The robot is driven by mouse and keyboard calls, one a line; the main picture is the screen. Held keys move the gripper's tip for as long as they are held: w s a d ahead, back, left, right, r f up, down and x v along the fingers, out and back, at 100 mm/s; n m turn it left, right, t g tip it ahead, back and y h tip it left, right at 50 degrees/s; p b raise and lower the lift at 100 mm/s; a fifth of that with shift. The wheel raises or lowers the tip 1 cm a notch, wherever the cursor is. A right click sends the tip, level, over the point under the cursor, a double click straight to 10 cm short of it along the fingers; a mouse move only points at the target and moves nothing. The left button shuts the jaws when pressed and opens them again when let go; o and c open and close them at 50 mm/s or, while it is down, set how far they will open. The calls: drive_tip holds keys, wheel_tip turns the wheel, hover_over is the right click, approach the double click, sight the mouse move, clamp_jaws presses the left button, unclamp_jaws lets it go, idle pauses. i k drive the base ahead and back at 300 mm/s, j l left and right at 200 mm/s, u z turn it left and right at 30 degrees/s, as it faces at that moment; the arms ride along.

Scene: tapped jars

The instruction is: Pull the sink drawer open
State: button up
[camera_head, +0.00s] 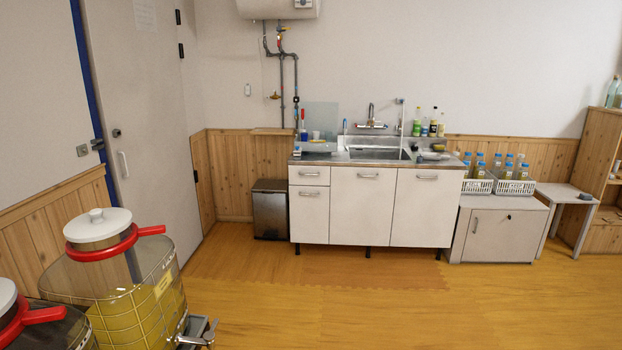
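The sink unit (368,205) is a white cabinet with a steel top against the far wall. At its upper left is a small drawer front (308,174) with a metal bar handle; it sits flush with the cabinet and looks shut. A taller front (309,218) with its own handle is below it. Two wider doors are to the right, also shut. The steel sink basin (376,154) is above the middle door. My gripper is not in view.
A glass jar (130,290) with a tap stands in the left foreground, with another jar (40,330) at the corner. A dark bin (270,209) stands left of the cabinet. A low white cabinet (494,235) is to its right. The wooden floor (340,300) before the sink is clear.

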sight(311, 167)
drive_tip(key=i+z, duration=0.1)
drive_tip(key=i, duration=3.55)
drive_tip(key=i+u, duration=0.15)
drive_tip(key=i, duration=0.3)
drive_tip(key=i+l+u, duration=0.1)
drive_tip(key=i, duration=0.35)
drive_tip(key=i+l+u, duration=0.15)
drive_tip(key=i, duration=0.25)
